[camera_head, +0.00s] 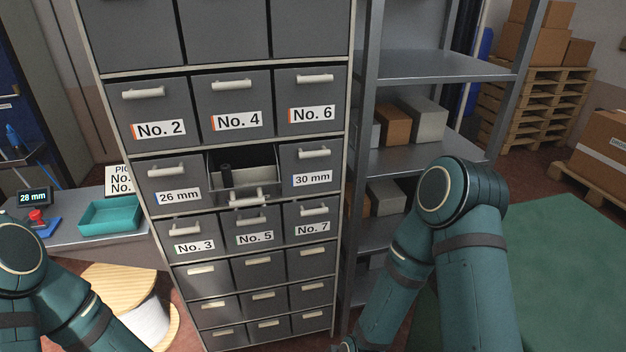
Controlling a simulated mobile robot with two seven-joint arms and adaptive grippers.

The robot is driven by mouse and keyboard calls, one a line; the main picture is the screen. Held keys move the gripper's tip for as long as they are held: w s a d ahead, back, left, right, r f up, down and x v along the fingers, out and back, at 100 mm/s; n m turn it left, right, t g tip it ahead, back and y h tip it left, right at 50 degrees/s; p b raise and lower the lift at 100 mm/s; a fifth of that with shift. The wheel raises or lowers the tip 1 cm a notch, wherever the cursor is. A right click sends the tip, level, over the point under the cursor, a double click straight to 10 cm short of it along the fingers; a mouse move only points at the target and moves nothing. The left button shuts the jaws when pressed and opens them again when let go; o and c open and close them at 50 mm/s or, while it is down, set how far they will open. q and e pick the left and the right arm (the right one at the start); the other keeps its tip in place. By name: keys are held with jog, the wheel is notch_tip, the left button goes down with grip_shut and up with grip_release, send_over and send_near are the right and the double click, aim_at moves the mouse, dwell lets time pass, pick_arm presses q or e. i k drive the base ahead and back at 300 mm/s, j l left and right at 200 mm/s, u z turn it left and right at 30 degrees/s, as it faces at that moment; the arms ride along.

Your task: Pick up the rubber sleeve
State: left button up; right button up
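The drawer sits between the closed ones marked 26 mm (177,196) and 30 mm (312,179). My two teal arms reach in at the lower left and on the right. Neither gripper can be seen, as both arms run down toward the bottom edge.
Closed drawers marked No. 2 to No. 7 surround the open one. A metal shelf rack (440,67) with boxes stands right of the cabinet. At left, a bench holds a teal tray (108,217) and a 28 mm display (34,197). A round wooden-topped drum (118,285) stands below.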

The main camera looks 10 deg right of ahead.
aim_at(226, 171)
jog(key=i+j, duration=0.15)
jog(key=j, duration=0.2)
jog(key=i+j, duration=0.15)
jog(key=j, duration=0.15)
jog(key=i+j, duration=0.2)
jog(key=j, duration=0.15)
jog(key=i+j+z, duration=0.15)
jog(key=j+z, duration=0.45)
jog(key=i+j, duration=0.05)
jog(key=j, duration=0.05)
